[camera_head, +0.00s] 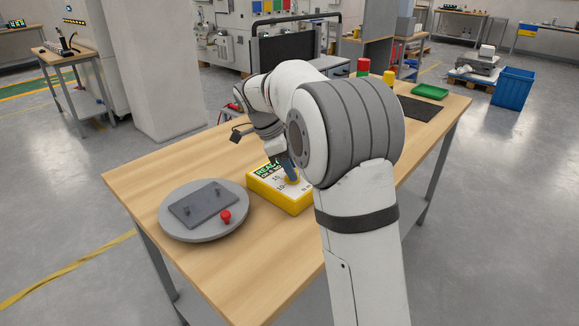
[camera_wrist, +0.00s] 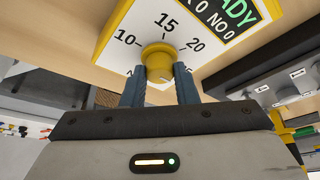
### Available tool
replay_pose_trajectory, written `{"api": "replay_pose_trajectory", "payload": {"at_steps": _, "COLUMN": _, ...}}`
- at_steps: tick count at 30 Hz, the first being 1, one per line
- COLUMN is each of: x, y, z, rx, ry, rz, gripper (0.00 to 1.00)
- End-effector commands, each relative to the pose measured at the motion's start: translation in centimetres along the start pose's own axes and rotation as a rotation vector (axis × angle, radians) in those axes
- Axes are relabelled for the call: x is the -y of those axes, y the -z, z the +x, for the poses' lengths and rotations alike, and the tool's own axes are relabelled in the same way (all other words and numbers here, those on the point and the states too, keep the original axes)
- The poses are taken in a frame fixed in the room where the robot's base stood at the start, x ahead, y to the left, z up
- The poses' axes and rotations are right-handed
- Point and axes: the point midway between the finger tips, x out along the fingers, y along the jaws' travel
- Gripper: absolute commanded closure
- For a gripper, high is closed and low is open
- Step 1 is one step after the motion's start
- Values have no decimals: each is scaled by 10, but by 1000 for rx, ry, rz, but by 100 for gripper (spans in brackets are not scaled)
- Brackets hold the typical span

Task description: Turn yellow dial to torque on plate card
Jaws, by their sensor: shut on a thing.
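A yellow box (camera_head: 272,199) with a white scale face stands on the wooden table. In the wrist view its yellow dial (camera_wrist: 157,56) sits below the numbers 10, 15 and 20; the lower numbers are partly hidden by my fingers. My gripper (camera_wrist: 158,82) is shut on the dial, one blue finger on each side. In the head view my gripper (camera_head: 288,170) reaches down onto the box and hides most of the dial. I cannot tell which number the dial points to. A dark grey plate (camera_head: 202,203) lies on a round grey disc (camera_head: 180,233); no torque number is readable on it.
A red knob (camera_head: 225,216) stands on the disc beside the plate. Behind my arm are a red cylinder (camera_head: 363,66), a yellow cylinder (camera_head: 389,78), a green tray (camera_head: 430,91) and a dark mat (camera_head: 418,108).

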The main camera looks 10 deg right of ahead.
Motion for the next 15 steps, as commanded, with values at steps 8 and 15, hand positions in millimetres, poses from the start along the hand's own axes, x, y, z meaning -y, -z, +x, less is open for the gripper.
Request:
{"api": "replay_pose_trajectory", "payload": {"at_steps": 8, "x": 0, "y": 0, "z": 0, "rx": 1, "ry": -1, "rz": 0, "gripper": 62}}
{"api": "replay_pose_trajectory", "payload": {"at_steps": 15, "x": 0, "y": 0, "z": 0, "rx": 0, "ry": 0, "rz": 0, "gripper": 51}}
